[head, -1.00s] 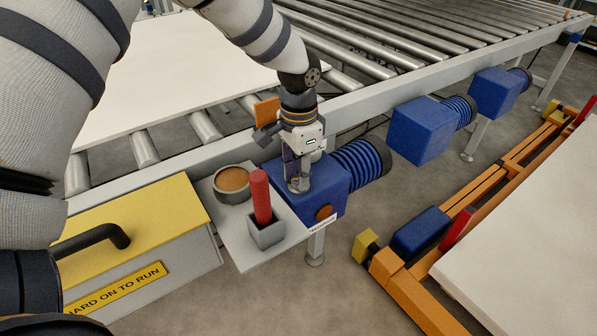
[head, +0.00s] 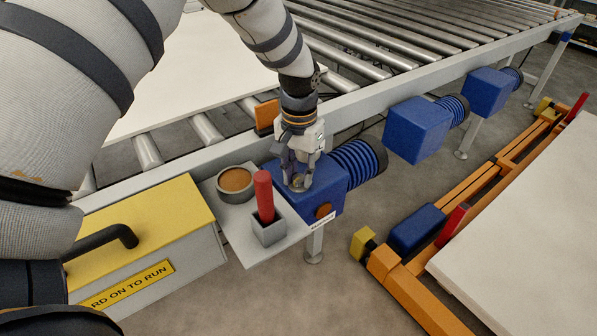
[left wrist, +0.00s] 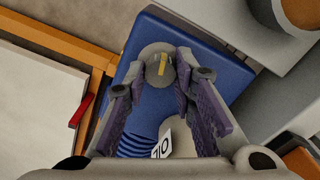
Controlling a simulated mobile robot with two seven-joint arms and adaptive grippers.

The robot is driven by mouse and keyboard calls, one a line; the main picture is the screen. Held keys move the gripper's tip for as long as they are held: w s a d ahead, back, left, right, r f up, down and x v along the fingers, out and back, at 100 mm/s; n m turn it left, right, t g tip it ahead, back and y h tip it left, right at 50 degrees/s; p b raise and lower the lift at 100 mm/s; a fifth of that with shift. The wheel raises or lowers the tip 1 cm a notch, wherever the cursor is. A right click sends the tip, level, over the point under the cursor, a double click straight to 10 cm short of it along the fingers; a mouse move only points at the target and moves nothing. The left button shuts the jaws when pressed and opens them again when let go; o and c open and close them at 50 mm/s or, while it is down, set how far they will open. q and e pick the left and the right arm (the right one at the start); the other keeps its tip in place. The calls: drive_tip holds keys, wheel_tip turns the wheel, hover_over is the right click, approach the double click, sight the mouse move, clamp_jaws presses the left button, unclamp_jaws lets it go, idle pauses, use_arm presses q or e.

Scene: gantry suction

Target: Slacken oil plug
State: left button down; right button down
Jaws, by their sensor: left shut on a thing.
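The oil plug (left wrist: 156,50) is a round grey cap with a yellow mark, on top of the blue gearbox (head: 333,197). The gearbox (left wrist: 215,82) fills the middle there. My right gripper is not in view.
Beside the gearbox, a grey shelf (head: 243,250) carries a round pot (head: 235,183) and a red stick (head: 264,194) in a square holder. A yellow-topped box (head: 150,225) stands left. The roller conveyor (head: 400,45) lies behind. An orange frame (head: 400,290) is at right.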

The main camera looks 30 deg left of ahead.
sight(299, 178)
use_arm(q)
drive_tip(key=shift+f, duration=0.1)
idle(0.3)
drive_tip(key=c, duration=1.3)
unclamp_jaws()
wheel_tip(299, 178, up, 12)
drive_tip(key=shift+r, duration=0.1)
